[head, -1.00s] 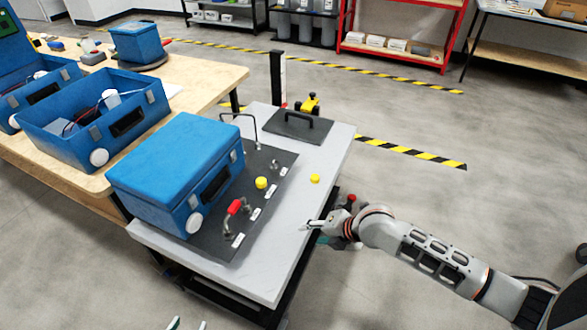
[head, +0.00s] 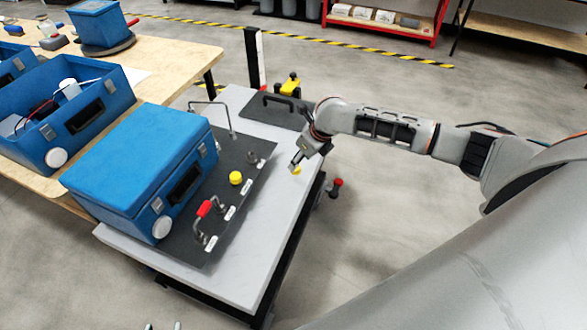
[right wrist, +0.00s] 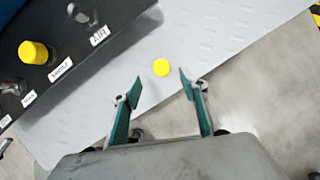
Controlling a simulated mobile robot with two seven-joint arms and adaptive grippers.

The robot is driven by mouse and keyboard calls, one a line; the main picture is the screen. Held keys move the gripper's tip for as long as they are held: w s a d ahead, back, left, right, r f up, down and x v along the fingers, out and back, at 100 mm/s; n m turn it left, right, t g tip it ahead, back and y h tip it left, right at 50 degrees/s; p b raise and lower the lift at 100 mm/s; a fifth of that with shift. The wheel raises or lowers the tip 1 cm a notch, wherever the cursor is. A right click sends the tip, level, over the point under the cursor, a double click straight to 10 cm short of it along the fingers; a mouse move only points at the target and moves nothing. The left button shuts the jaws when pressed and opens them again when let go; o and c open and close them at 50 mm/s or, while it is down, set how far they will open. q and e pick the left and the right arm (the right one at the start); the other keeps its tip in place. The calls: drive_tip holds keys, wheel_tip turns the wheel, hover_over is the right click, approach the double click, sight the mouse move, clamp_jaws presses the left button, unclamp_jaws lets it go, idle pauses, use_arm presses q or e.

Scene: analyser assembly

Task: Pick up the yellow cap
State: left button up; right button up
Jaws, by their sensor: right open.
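A loose yellow cap (head: 296,170) lies on the light grey table top near its right edge. In the right wrist view the cap (right wrist: 161,67) is ahead of my right gripper (right wrist: 160,92), roughly in line with the gap between its fingers. My right gripper (head: 294,165) is open and empty, close to the cap in the head view. A second yellow cap (head: 235,178) sits on the dark panel (head: 222,212); it also shows in the right wrist view (right wrist: 33,52). Only the tips of my left gripper (head: 163,326) show at the bottom edge, spread apart.
A closed blue case (head: 135,150) stands on the panel. A red-handled fitting (head: 205,209) and a metal fitting (head: 253,157) are on the panel. A dark plate with a handle (head: 262,108) lies at the table's back. The grey table top (head: 238,262) is clear in front.

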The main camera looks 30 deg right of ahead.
sight(298, 169)
drive_tip(key=b+x, duration=0.1)
drive_tip(key=x, duration=0.4)
drive_tip(key=shift+d+f, duration=0.1)
drive_tip(key=shift+f, duration=0.2)
drive_tip(key=c, duration=0.8)
